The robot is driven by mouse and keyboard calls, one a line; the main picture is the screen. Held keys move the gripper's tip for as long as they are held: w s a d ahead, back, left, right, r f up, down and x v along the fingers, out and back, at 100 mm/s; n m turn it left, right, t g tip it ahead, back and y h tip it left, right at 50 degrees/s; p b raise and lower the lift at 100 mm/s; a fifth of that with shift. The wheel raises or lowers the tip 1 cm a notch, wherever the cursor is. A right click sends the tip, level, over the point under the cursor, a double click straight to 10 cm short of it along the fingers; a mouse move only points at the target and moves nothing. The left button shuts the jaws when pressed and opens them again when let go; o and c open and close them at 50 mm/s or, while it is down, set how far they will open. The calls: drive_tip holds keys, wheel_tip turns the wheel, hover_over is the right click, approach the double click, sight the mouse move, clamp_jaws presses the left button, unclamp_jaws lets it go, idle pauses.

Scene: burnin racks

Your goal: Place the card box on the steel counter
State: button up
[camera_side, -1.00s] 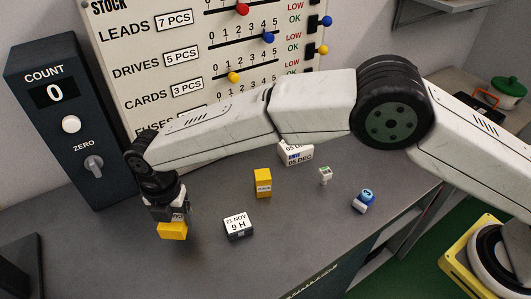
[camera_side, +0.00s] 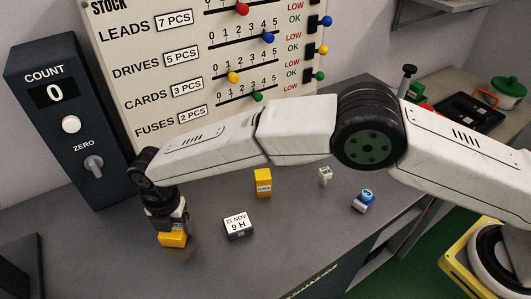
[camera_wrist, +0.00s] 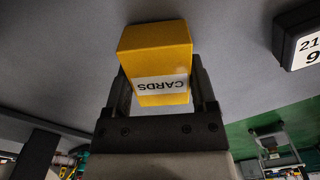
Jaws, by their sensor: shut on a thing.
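The card box (camera_wrist: 155,50) is yellow, with a white label reading CARDS that appears upside down in the wrist view. My gripper (camera_wrist: 161,85) is shut on it, one finger on each side. In the side view the card box (camera_side: 172,240) sits under my gripper (camera_side: 170,228), low over the left front part of the grey steel counter (camera_side: 120,255). I cannot tell whether its underside touches the counter.
A white date block (camera_side: 238,226) reading 21 NOV 9 H stands to the right. Behind it are another yellow box (camera_side: 263,183), a small white piece (camera_side: 325,176) and a blue one (camera_side: 363,200). A dark count unit (camera_side: 70,120) and a stock board (camera_side: 180,65) stand behind.

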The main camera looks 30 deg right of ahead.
drive_tip(key=shift+f, duration=0.15)
drive_tip(key=o, duration=1.2)
drive_tip(key=shift+r, duration=3.9)
